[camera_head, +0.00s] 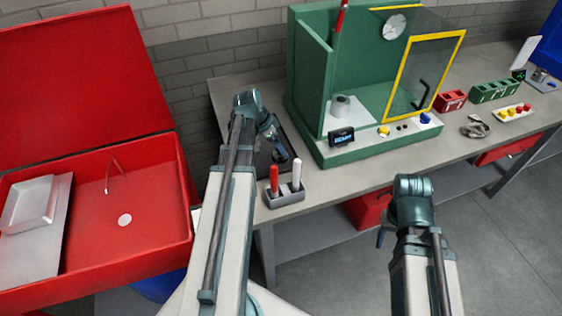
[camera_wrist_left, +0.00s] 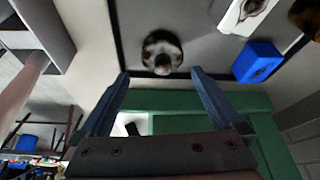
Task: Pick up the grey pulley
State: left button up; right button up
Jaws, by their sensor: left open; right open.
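A round, dark grey piece with a raised centre, which looks like the grey pulley (camera_wrist_left: 162,50), lies on a grey surface with a dark edge in the left wrist view. My left gripper (camera_wrist_left: 160,74) is open, and the piece shows between and beyond its fingertips, apart from them. In the head view I cannot make the piece out; my left arm covers part of the dark-edged tray (camera_head: 265,160) there. My right gripper (camera_head: 383,237) is mostly hidden behind its own wrist, in front of the bench and away from the tray.
A blue block (camera_wrist_left: 258,61) lies right of the round piece. A green machine (camera_head: 308,80) with a yellow-framed door stands beside the tray. A grey holder (camera_head: 285,199) with red and white handles sits at the bench front. A red open box (camera_head: 150,230) is at left.

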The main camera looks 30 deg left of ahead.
aim_at(277, 158)
pick_arm(q)
jog(key=shift+f, duration=0.15)
jog(key=shift+f, duration=0.1)
jog(key=b+x, duration=0.4)
jog(key=shift+w+a+f, duration=0.15)
jog(key=shift+a+f, duration=0.05)
jog(key=shift+f, duration=0.15)
jog(key=shift+w+d+f+b, duration=0.15)
jog(key=shift+f+b, duration=0.05)
jog(key=shift+b, duration=0.25)
jog(key=shift+r, duration=0.1)
grip_shut()
